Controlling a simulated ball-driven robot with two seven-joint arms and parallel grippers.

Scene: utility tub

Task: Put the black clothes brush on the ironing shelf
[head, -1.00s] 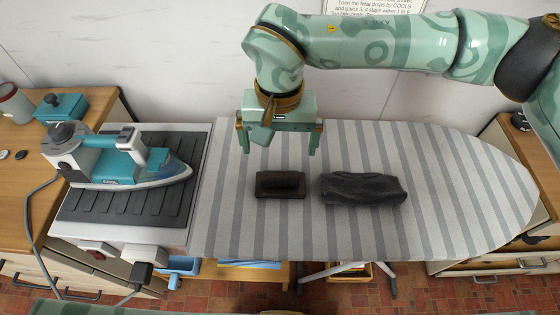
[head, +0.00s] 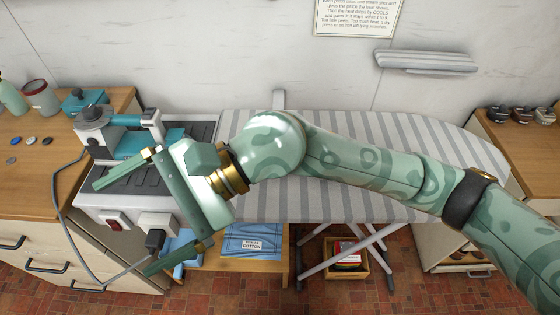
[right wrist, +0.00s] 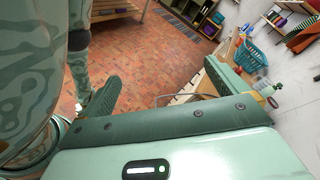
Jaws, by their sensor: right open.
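My right gripper (head: 121,230) is open and empty, its fingers pointing left in front of the iron's stand. The right wrist view shows bare space between its fingers (right wrist: 160,88). The black clothes brush does not show now; my right arm covers the part of the striped ironing board (head: 350,126) where a dark block lay earlier. A low wooden shelf (head: 268,270) under the board holds a folded blue cloth (head: 250,241). A grey ledge (head: 425,61) is on the wall. I cannot tell which of these is the ironing shelf. My left gripper is not in view.
A teal iron (head: 140,139) stands on a dark ribbed pad at the left, its cord hanging in front. A crate (head: 346,262) sits below the board.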

